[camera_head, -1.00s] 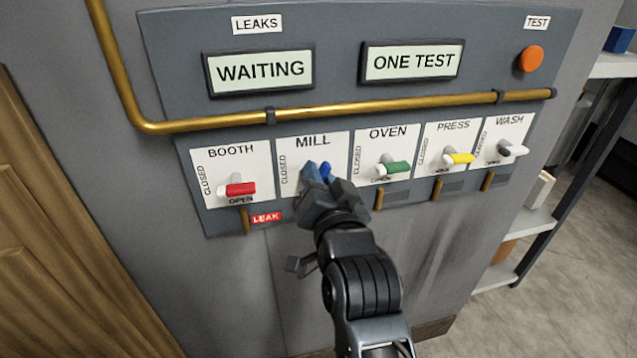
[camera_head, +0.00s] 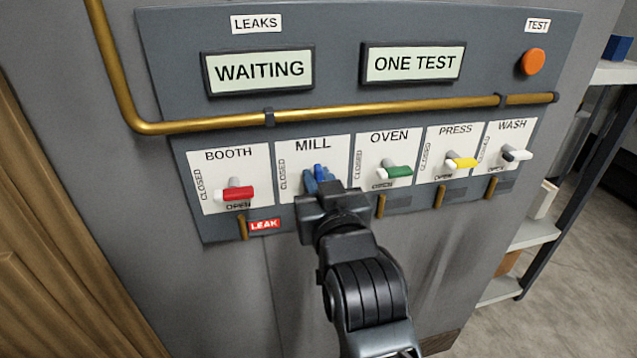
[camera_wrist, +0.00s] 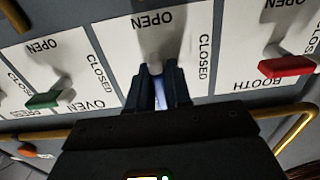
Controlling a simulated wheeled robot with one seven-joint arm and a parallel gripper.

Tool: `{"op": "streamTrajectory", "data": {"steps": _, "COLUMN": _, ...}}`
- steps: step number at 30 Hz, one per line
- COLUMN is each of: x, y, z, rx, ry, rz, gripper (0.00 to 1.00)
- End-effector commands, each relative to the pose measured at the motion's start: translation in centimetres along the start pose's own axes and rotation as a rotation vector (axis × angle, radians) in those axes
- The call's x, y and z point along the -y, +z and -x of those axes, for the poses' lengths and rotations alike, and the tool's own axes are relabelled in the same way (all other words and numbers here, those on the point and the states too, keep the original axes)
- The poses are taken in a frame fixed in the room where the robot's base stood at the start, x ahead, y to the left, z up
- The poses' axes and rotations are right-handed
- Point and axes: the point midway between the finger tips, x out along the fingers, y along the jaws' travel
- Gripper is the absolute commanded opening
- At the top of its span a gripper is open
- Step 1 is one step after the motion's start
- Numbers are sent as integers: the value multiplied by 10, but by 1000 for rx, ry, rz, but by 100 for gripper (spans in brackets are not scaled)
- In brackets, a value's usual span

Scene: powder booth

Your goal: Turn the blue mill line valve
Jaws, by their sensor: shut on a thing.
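The blue mill line valve handle (camera_head: 319,171) is on the white MILL plate (camera_head: 313,146), second from the left on the grey panel. My gripper (camera_head: 321,184) is shut on the handle, with a finger on each side of it. The gripper hides most of the handle and the lower part of the plate, so I cannot tell the handle's exact angle. In the wrist view, which is upside down, the fingers of my gripper (camera_wrist: 159,84) reach to the MILL plate (camera_wrist: 199,25), whose OPEN and CLOSED words show.
The red BOOTH handle (camera_head: 236,193) is at left, the green OVEN handle (camera_head: 396,172) close at right, then the yellow PRESS (camera_head: 461,163) and white WASH (camera_head: 518,155) handles. A brass pipe (camera_head: 350,107) runs above. Displays read WAITING (camera_head: 260,70) and ONE TEST (camera_head: 412,63). A red LEAK tag (camera_head: 264,225) is below BOOTH.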

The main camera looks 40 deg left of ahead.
Motion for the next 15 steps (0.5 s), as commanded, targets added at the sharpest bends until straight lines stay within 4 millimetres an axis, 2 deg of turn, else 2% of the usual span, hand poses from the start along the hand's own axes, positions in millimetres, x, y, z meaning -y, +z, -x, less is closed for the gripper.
{"op": "streamTrajectory", "data": {"steps": 11, "x": 0, "y": 2, "z": 0, "rx": 5, "ry": 1, "rz": 4, "gripper": 0}}
{"op": "streamTrajectory", "data": {"steps": 12, "x": 0, "y": 2, "z": 0, "rx": 5, "ry": 1, "rz": 4, "gripper": 20}}
{"op": "streamTrajectory", "data": {"steps": 15, "x": 0, "y": 2, "z": 0, "rx": 4, "ry": 1, "rz": 4, "gripper": 29}}
